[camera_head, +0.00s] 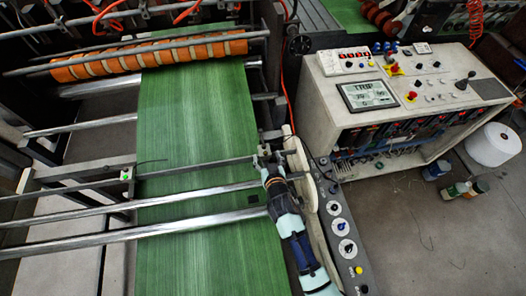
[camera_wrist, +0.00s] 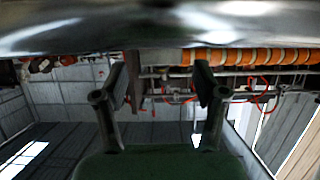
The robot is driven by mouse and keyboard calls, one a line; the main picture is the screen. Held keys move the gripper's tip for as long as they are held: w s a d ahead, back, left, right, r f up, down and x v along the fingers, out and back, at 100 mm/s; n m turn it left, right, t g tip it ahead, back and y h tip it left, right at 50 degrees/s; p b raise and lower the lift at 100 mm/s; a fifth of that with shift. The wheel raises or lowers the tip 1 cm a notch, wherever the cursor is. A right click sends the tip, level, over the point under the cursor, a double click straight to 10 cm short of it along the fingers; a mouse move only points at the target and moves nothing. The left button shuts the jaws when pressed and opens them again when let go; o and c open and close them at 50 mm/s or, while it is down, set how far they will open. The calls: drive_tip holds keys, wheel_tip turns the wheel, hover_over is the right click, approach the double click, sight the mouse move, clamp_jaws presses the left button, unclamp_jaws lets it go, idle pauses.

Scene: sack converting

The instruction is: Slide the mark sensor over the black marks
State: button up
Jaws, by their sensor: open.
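The mark sensor appears to be the small block with a green light (camera_head: 127,174) on a crossbar at the left edge of the green web (camera_head: 190,110). One small black mark (camera_head: 252,198) shows near the web's right edge, between two rollers. The sensor is well to the left of this mark. My gripper (camera_head: 264,156) is over the web's right edge, by the right end of the crossbar, far from the sensor. In the wrist view my gripper (camera_wrist: 160,105) has its two fingers spread, with nothing between them. The sensor cannot be made out there.
Steel rollers (camera_head: 130,234) cross the web. Orange rings on a shaft (camera_head: 150,56) stand at the back. A side panel with dials (camera_head: 338,225) lies right of my arm. A control console (camera_head: 410,95) with a screen reading TRIP and a white spool (camera_head: 493,145) stand further right.

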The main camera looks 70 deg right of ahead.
sight(265, 153)
drive_tip(key=x, duration=0.3)
drive_tip(key=shift+w+d+f, duration=0.1)
drive_tip(key=shift+w+d, duration=0.05)
drive_tip(key=shift+w, duration=0.05)
clamp_jaws()
